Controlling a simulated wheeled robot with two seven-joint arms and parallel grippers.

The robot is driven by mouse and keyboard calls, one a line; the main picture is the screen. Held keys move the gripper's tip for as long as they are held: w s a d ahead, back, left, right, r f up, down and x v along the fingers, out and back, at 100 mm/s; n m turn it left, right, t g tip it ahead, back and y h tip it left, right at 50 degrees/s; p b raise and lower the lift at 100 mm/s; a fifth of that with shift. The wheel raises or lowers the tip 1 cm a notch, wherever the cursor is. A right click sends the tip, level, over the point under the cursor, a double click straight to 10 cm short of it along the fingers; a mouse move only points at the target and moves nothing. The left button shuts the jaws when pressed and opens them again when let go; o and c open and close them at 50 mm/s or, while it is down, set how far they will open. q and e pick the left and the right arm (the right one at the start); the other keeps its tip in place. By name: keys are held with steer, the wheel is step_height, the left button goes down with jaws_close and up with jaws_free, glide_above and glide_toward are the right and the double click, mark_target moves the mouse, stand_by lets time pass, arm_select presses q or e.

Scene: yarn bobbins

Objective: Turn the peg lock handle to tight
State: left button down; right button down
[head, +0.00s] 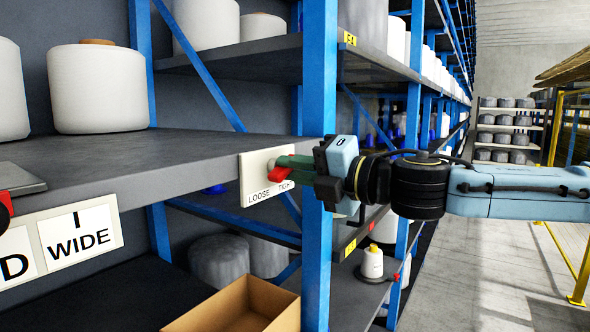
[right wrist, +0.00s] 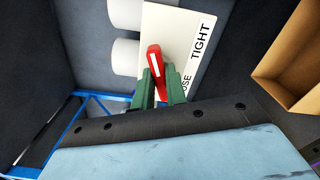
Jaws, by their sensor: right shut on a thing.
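The peg lock handle is a small red lever (head: 272,175) on a white plate (head: 252,190) at the front edge of the shelf. The plate reads LOOSE on the left and TIGHT on the right. My right gripper (head: 292,164) comes in from the right and is shut on the lever. In the right wrist view the red lever (right wrist: 154,58) has a white stripe and sits between the green fingertips (right wrist: 161,88). The white plate (right wrist: 180,25) lies behind it, and the fingers hide part of LOOSE. I cannot tell exactly which word the lever points to.
A blue rack post (head: 319,120) stands close beside my right gripper. White bobbins (head: 97,90) stand on the shelf (head: 190,150). An open cardboard box (head: 235,310) is below. A WIDE label (head: 80,232) is at the left. The aisle floor (head: 480,270) at the right is clear.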

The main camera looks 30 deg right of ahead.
steer(key=shift+m, duration=0.9)
steer(key=c, duration=1.4)
jaws_free()
steer(key=shift+c, duration=0.2)
steer(key=shift+s+d, duration=0.1)
